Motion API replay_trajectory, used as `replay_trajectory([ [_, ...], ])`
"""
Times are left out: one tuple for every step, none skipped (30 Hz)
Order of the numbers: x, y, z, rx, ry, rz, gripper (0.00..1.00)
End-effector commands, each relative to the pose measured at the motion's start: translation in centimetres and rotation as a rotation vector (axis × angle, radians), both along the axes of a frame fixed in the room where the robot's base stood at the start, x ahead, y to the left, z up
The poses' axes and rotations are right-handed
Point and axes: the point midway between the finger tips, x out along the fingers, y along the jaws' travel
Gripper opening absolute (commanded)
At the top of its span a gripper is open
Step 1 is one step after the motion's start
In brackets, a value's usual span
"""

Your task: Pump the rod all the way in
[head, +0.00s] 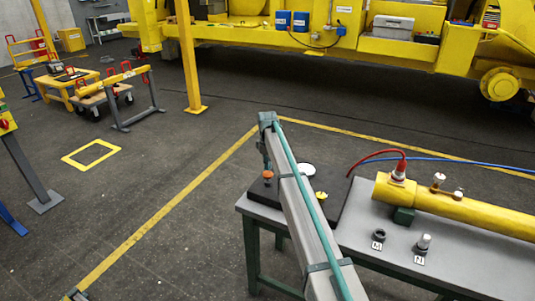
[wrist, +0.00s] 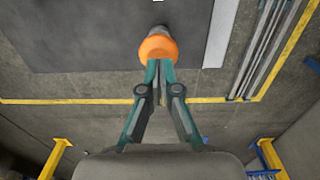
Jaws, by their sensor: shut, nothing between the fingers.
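An orange knob (head: 268,175), taken as the head of the rod, stands at the left part of a dark plate on the bench. In the wrist view the orange knob (wrist: 158,44) sits on a grey cylindrical part (wrist: 158,30). My gripper (head: 267,164) points down just above the knob in the head view. In the wrist view my gripper (wrist: 160,64) is shut, with its fingertips at the knob's near edge and nothing between them. Whether the tips press on the knob is unclear. How far the rod is in cannot be seen.
The dark plate (head: 338,198) lies on the grey bench (head: 385,270), with a white disc (head: 306,169) and a yellow knob (head: 321,196). A yellow cylinder (head: 470,212) with red and blue hoses lies right of it. Small fittings stand in front. My arm crosses the plate.

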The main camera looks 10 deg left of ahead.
Motion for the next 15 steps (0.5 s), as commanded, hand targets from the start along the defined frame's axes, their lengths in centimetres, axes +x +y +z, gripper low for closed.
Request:
replay_trajectory([
  [0.0, 0.0, -0.4, -0.001, 0.001, 0.000, 0.00],
  [0.0, 0.0, -0.6, 0.000, 0.000, 0.000, 0.00],
  [0.0, 0.0, -0.9, 0.000, 0.000, 0.000, 0.00],
  [0.0, 0.0, -1.1, 0.000, 0.000, 0.000, 0.00],
  [0.0, 0.0, -1.3, 0.000, 0.000, 0.000, 0.00],
  [0.0, 0.0, -1.5, 0.000, 0.000, 0.000, 0.00],
  [0.0, 0.0, -1.6, 0.000, 0.000, 0.000, 0.00],
  [0.0, 0.0, -1.6, 0.000, 0.000, 0.000, 0.00],
  [0.0, 0.0, -1.7, 0.000, 0.000, 0.000, 0.00],
  [0.0, 0.0, -1.7, 0.000, 0.000, 0.000, 0.00],
  [0.0, 0.0, -1.7, 0.000, 0.000, 0.000, 0.00],
  [0.0, 0.0, -1.7, 0.000, 0.000, 0.000, 0.00],
  [0.0, 0.0, -1.7, 0.000, 0.000, 0.000, 0.00],
  [0.0, 0.0, -1.7, 0.000, 0.000, 0.000, 0.00],
  [0.1, 0.0, -1.7, 0.000, 0.000, 0.000, 0.00],
])
